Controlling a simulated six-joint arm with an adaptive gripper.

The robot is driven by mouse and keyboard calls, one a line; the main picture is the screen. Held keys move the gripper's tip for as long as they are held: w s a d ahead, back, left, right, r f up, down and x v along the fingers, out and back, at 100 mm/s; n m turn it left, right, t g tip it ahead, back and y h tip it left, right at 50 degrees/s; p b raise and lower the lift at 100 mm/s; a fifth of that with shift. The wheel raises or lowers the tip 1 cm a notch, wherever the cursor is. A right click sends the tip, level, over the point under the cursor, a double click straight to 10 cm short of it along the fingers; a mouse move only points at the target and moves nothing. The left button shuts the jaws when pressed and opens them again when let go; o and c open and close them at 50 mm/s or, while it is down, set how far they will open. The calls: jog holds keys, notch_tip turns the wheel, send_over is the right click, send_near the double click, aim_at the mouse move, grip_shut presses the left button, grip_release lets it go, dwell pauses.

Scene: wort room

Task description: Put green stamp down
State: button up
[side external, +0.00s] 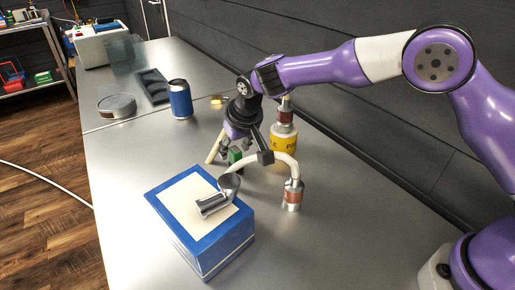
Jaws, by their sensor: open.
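A small green block, apparently the green stamp (235,155), shows just below my gripper (244,153). My gripper is open and points down, with its dark fingers spread. The green piece lies between the fingers in this view. I cannot tell whether a finger touches it or what it rests on, as the fingers partly hide it.
A blue box with a cream top (173,208) stands in front, bearing a grey metal scoop-like object (216,201). A yellow-labelled container (284,142) stands behind; a blue can (180,100) stands back left.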

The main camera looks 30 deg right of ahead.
jog(key=v, duration=1)
jog(key=s+d+r, duration=0.6)
jog(key=d, duration=0.1)
jog(key=s+d+f, duration=0.1)
jog(key=s+d, duration=0.3)
jog(key=s, duration=0.4)
jog(key=s+d+f+t, duration=0.1)
jog(key=s+d, duration=0.3)
jog(key=s, duration=0.4)
jog(key=shift+s, duration=0.2)
